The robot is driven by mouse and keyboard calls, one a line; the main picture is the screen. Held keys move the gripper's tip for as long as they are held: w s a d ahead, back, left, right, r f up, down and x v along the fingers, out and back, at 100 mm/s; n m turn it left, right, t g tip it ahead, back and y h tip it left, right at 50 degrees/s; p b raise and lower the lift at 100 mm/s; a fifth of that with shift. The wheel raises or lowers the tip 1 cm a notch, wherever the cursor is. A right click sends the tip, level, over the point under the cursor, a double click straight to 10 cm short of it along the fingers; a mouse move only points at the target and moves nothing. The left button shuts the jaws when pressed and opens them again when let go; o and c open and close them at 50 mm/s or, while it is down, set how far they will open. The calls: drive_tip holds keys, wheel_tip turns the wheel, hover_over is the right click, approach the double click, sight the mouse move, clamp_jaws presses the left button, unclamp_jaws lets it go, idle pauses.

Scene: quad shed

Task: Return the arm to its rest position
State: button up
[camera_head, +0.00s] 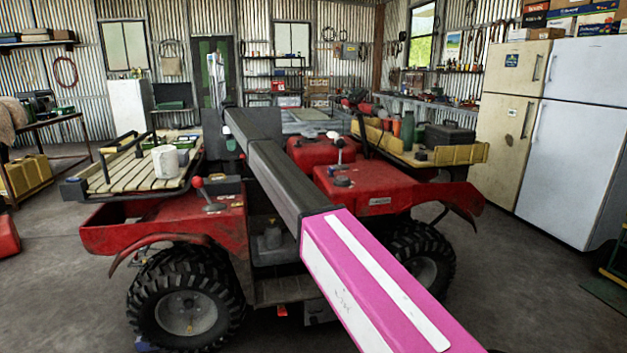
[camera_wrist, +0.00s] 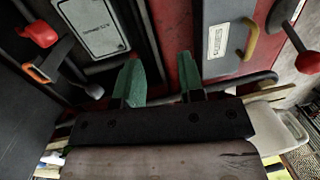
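My gripper (camera_wrist: 160,82) shows in the wrist view as two green fingers standing apart on a dark bar. It is open, with nothing seen between the fingers. Behind them are red and dark parts that look like the quad's bodywork; how far off they are is hard to tell. In the head view my pink and black arm (camera_head: 375,285) stretches from the lower right up over the middle of the red quad (camera_head: 225,225).
The quad carries a slatted rack (camera_head: 130,180) with a white bucket (camera_head: 165,161), and a wooden tray (camera_head: 455,154) with a black case (camera_head: 450,136). Red-knobbed levers rise nearby, one at left (camera_wrist: 37,33) in the wrist view. Fridges (camera_head: 575,150) stand right.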

drive_tip(key=s+d+f+m, duration=0.3)
drive_tip(key=s+d+f, duration=0.55)
drive_tip(key=d, duration=0.35)
drive_tip(key=s+d+f+m, duration=0.3)
drive_tip(key=s+d+f, duration=0.5)
drive_tip(key=d+f, duration=0.3)
drive_tip(key=s+d+f+m, duration=0.4)
drive_tip(key=s+d+f, duration=0.4)
drive_tip(key=d, duration=0.4)
drive_tip(key=s+d+f+m, duration=0.3)
drive_tip(key=s+d, duration=0.4)
drive_tip(key=s, duration=0.5)
drive_tip(key=s+d+f+m+t, duration=0.1)
drive_tip(key=s+d+f+m, duration=0.2)
drive_tip(key=s+d, duration=0.5)
drive_tip(key=s+d+f+m, duration=0.4)
drive_tip(key=s+d, duration=0.4)
drive_tip(key=s, duration=0.9)
drive_tip(key=shift+s+f+t+y, duration=0.15)
drive_tip(key=shift+f+t+y, duration=0.2)
drive_tip(key=shift+f, duration=0.4)
